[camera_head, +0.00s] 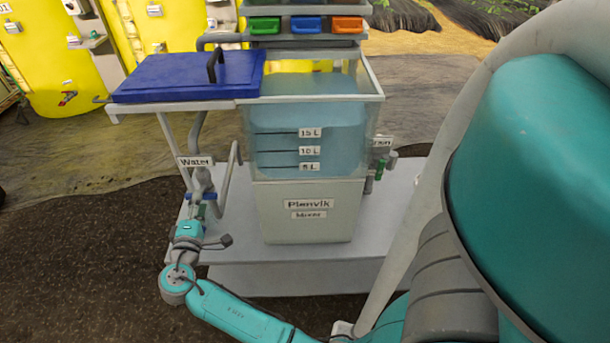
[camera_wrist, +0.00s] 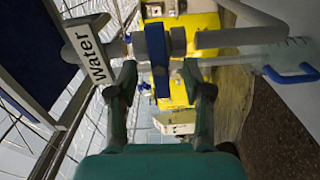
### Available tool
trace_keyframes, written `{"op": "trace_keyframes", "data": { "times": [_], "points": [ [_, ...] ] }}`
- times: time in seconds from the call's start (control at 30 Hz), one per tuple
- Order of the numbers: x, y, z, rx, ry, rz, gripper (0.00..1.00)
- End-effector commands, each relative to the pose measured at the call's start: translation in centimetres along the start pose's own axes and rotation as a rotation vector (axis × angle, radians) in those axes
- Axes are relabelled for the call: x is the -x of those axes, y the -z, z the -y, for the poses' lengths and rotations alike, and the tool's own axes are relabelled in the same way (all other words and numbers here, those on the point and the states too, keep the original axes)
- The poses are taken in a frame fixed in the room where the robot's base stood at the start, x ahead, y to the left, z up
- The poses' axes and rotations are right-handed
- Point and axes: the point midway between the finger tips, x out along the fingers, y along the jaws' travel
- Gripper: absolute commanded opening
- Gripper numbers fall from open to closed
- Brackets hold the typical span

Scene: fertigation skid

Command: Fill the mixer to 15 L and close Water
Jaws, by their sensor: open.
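The mixer (camera_head: 310,211) is a pale box with a clear tank (camera_head: 262,147) on top, marked 5 L, 10 L and 15 L. Bluish water (camera_head: 345,118) fills the tank, and its surface looks above the 15 L line. The Water label (camera_head: 195,161) hangs at the left pipe; it also shows in the wrist view (camera_wrist: 90,50). The blue Water valve handle (camera_wrist: 156,50) appears to lie across its pipe. My gripper (camera_wrist: 160,75) is open, its fingers on either side of the handle with gaps. In the head view my gripper (camera_head: 198,210) is below the label.
A blue lid (camera_head: 185,77) stands out left of the tank. A drain valve (camera_head: 379,168) is on the tank's right. Coloured bins (camera_head: 305,25) sit above. The grey plinth (camera_head: 300,271) is under the mixer. Yellow tanks (camera_head: 65,60) stand behind left.

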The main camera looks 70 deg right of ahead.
Motion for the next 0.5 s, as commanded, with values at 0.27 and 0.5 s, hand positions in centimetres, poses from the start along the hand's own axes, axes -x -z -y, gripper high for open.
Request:
{"op": "trace_keyframes", "data": {
  "times": [0.27, 0.5],
  "points": [
    [2.5, 0.1, 0.0, 0.0, 0.001, -0.003, 0.5],
    [4.0, 0.0, 0.0, 0.001, 0.0, -0.001, 0.5]
  ]
}}
